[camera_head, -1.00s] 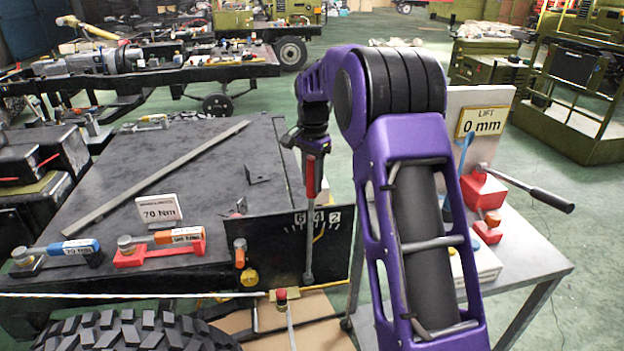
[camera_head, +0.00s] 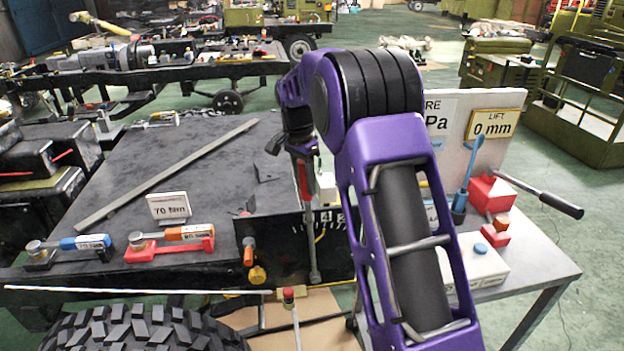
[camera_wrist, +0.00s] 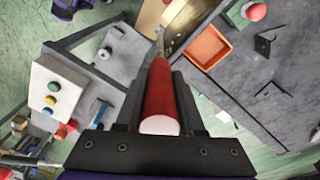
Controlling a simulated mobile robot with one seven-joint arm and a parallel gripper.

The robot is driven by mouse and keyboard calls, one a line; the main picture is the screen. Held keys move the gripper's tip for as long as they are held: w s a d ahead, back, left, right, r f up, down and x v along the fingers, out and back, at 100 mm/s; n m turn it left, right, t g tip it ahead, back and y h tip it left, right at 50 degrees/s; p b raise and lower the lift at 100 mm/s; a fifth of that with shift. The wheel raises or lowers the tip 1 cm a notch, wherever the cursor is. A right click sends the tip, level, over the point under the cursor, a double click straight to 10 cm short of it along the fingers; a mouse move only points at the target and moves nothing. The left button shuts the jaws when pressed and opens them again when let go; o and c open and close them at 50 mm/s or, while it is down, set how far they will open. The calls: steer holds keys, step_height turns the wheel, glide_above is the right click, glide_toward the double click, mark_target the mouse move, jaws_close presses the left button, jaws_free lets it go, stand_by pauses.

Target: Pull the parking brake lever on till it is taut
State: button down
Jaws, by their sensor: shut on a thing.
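The parking brake lever has a red grip (camera_head: 304,180) and a thin grey shaft (camera_head: 314,262) that stands in front of a dark scale plate (camera_head: 283,232) with white numbers. The lever leans slightly left at the top. My gripper (camera_head: 301,160) is shut on the red grip. In the wrist view the red grip (camera_wrist: 158,100) lies between the two dark fingers of my gripper (camera_wrist: 160,85). Part of the plate's numbers is hidden behind the lever and my arm.
A dark bench (camera_head: 120,215) at left holds torque wrenches, a 70 Nm sign (camera_head: 170,207) and a long bar. A grey table (camera_head: 548,270) at right carries a red jack (camera_head: 490,193) and a LIFT 0 mm sign (camera_head: 495,124). A tyre (camera_head: 145,330) is at the front left.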

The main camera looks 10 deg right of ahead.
steer(key=c, duration=0.5)
jaws_free()
steer(key=shift+r, duration=0.1)
steer(key=r+p, duration=0.1)
steer(key=r, duration=0.4)
steer(key=a+r, duration=0.1)
steer(key=r, duration=0.5)
steer(key=r+p, duration=0.1)
steer(key=r, duration=0.5)
steer(key=shift+s+a+r+p, duration=0.1)
steer(key=shift+s+a+p, duration=0.05)
steer(key=shift+a+p, duration=0.15)
